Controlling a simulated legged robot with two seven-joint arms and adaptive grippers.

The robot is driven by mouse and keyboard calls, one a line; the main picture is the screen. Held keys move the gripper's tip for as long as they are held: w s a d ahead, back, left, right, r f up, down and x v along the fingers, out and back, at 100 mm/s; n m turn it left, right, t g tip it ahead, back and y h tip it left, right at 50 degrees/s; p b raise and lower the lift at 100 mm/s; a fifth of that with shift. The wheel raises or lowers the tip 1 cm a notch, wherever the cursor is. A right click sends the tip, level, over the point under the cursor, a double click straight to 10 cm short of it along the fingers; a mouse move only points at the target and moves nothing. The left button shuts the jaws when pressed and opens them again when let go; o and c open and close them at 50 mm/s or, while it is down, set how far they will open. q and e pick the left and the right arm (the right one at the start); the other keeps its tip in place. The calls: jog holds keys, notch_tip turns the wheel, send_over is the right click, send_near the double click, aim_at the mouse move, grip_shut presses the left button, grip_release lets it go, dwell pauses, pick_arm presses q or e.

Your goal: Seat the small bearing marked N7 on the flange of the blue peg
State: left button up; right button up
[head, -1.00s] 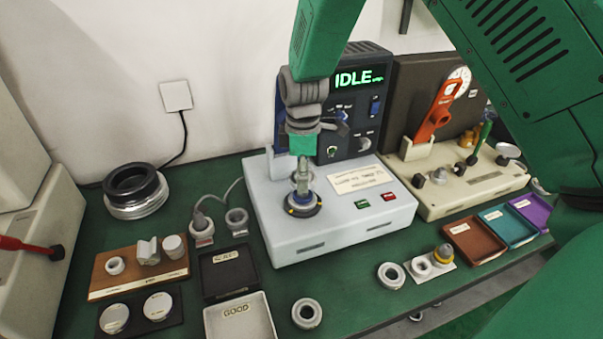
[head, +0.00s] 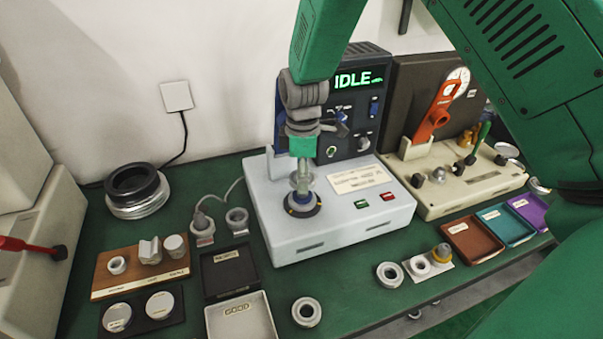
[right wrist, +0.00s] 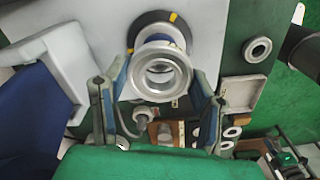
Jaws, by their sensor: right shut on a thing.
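My right gripper (head: 302,174) points down over the pale grey tester box and is shut on a small silver bearing ring (right wrist: 160,73). The ring also shows in the head view (head: 302,181), level and held between the fingertips. The blue peg (head: 302,197) stands directly below it, on a dark round base with yellow marks (right wrist: 166,22). The ring appears just above the peg; I cannot tell whether the peg's tip is inside it. The flange is partly hidden by the ring and fingers. No N7 mark is readable. My left gripper is out of view.
The tester's IDLE display panel (head: 358,80) stands close behind the gripper. A loose ring (head: 306,312) and another ring (head: 390,275) lie on the green bench. A GOOD tray (head: 268,325), a black tray (head: 232,288) and a wooden ring stand (head: 103,284) are at front left.

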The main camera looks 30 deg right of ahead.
jog(key=shift+f+b, duration=0.55)
jog(key=shift+f, duration=1.25)
jog(key=o, duration=1.4)
jog(key=shift+o, duration=0.2)
jog(key=shift+r, duration=0.2)
notch_tip(320, 180, up, 7)
